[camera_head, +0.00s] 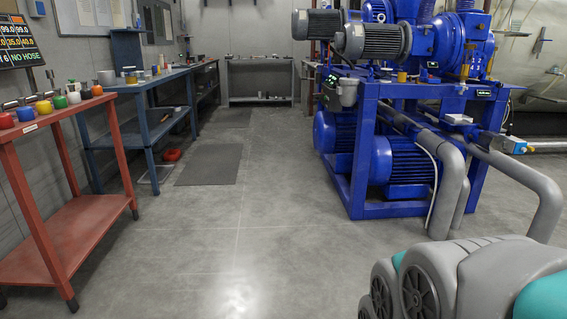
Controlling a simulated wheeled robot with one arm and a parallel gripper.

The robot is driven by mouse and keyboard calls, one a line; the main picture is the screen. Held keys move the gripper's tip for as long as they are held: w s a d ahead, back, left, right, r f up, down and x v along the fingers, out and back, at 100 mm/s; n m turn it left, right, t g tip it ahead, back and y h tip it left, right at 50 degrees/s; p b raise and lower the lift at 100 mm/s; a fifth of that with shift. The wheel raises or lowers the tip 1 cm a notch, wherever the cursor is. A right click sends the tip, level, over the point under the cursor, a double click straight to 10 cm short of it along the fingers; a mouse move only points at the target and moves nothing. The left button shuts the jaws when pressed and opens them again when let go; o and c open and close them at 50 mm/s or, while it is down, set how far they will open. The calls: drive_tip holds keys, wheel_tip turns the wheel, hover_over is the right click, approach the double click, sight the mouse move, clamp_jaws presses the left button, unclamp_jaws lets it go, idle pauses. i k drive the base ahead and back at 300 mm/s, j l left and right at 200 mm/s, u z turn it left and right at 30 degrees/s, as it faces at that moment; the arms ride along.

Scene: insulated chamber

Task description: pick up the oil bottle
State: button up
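I cannot pick out the oil bottle for certain, as the small items are too far off to tell. A small yellowish container (129,75) stands on the blue workbench (150,82) at the left. Another small amber item (402,76) sits on the blue pump frame (410,90) at the right. My gripper is not in view. A grey and teal part at the bottom right looks like part of my own body.
A red table (72,250) at the left bears several coloured pots (44,106). A low bench (260,100) stands at the back. Grey pipes (515,180) run beside the pumps. Open floor (240,230) and dark mats (210,164) lie in the middle.

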sight(402, 73)
drive_tip(key=i+j+z, duration=0.1)
drive_tip(key=i+z, duration=0.25)
drive_tip(key=i, duration=0.2)
drive_tip(key=i+j+z, duration=0.3)
drive_tip(key=i, duration=0.2)
drive_tip(key=i+j+z, duration=0.35)
drive_tip(key=i, duration=0.15)
drive_tip(key=i+j+z, duration=0.35)
drive_tip(key=i+j, duration=0.3)
